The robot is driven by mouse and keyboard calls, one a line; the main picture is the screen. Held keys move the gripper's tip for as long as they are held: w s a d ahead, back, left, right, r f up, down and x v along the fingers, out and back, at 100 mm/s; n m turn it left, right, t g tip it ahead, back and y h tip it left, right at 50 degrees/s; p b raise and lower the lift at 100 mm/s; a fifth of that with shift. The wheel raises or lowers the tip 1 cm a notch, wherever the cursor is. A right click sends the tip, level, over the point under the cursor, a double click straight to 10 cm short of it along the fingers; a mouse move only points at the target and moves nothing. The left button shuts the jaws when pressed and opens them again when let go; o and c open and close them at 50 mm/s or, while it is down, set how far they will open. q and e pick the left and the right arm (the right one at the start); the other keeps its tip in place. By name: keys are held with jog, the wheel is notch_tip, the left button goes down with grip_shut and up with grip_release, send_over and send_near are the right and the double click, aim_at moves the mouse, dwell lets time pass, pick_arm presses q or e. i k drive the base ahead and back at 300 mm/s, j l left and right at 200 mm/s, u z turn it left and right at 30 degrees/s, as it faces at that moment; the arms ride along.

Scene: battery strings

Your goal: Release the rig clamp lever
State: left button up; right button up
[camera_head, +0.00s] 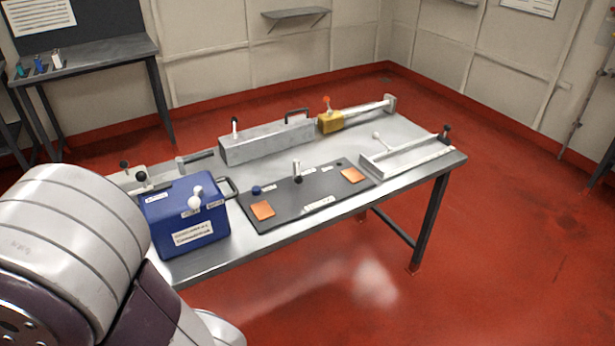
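Several levers and knobs stand on the metal table (345,216); I cannot tell which is the rig clamp lever. A yellow block (331,122) has a red knob (327,99) and a metal bar reaching right. A pale tray (412,160) at the right has a white-knobbed lever (377,136) and a black knob (445,130). A blue box (181,218) has white-knobbed levers (196,197). My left arm fills the lower left; neither gripper shows.
A black board (294,204) with orange pads (262,210) and a metal post lies at the table's front middle. A side table (100,51) with small items stands at the back left. Red floor (500,250) is clear at the right.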

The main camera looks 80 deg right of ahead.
aim_at(298, 179)
jog(key=k+z, duration=0.15)
jog(key=z, duration=3)
